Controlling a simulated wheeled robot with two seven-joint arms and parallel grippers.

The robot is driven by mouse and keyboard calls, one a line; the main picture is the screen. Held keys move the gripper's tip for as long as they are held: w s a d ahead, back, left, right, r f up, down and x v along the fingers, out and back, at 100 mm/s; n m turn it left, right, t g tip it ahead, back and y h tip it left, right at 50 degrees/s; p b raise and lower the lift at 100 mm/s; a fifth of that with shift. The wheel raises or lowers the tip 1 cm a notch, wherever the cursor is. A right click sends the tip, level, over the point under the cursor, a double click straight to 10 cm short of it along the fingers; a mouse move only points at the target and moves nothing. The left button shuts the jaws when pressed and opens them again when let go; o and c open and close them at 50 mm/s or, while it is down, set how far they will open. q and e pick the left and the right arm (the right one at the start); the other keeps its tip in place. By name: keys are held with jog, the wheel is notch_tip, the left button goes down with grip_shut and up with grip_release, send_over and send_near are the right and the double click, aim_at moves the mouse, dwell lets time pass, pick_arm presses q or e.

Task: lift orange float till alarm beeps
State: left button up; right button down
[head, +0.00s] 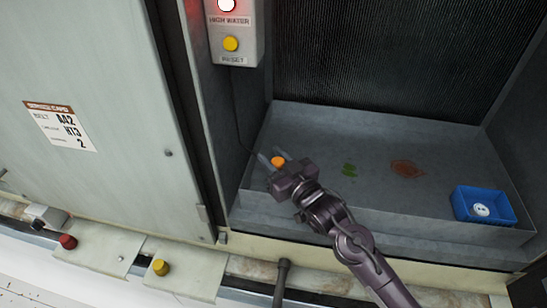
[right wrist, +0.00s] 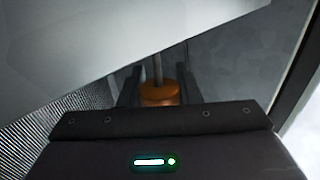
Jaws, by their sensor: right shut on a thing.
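The orange float (head: 278,161) is at the left end of the grey pan (head: 400,212) in the head view. My right gripper (head: 273,158) is shut on it, with one finger on each side. In the right wrist view the float (right wrist: 159,94) sits between the two dark fingers, with a thin rod rising above it. The alarm box (head: 235,30) is at the top, labelled HIGH WATER and RESET. Its upper lamp (head: 227,5) is lit white with a red glow around it. My left gripper is not in view.
A blue tray (head: 484,207) with a white disc stands at the pan's right end. A green patch and an orange-brown patch lie mid-pan. A large panel (head: 90,90) stands left. Red (head: 67,242) and yellow (head: 161,267) knobs sit along the front ledge.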

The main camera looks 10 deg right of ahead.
notch_tip(320, 180, up, 2)
jog(key=shift+r+p, duration=0.25)
jog(key=shift+p, duration=0.75)
jog(key=c, duration=1.1)
grip_release()
jog(key=shift+o, duration=0.2)
jog(key=shift+s, duration=0.1)
jog(key=shift+s+d+f, duration=0.15)
jog(key=shift+s, duration=0.15)
jog(key=b+v, duration=0.2)
jog(key=v, duration=0.5)
jog(key=shift+b, duration=0.4)
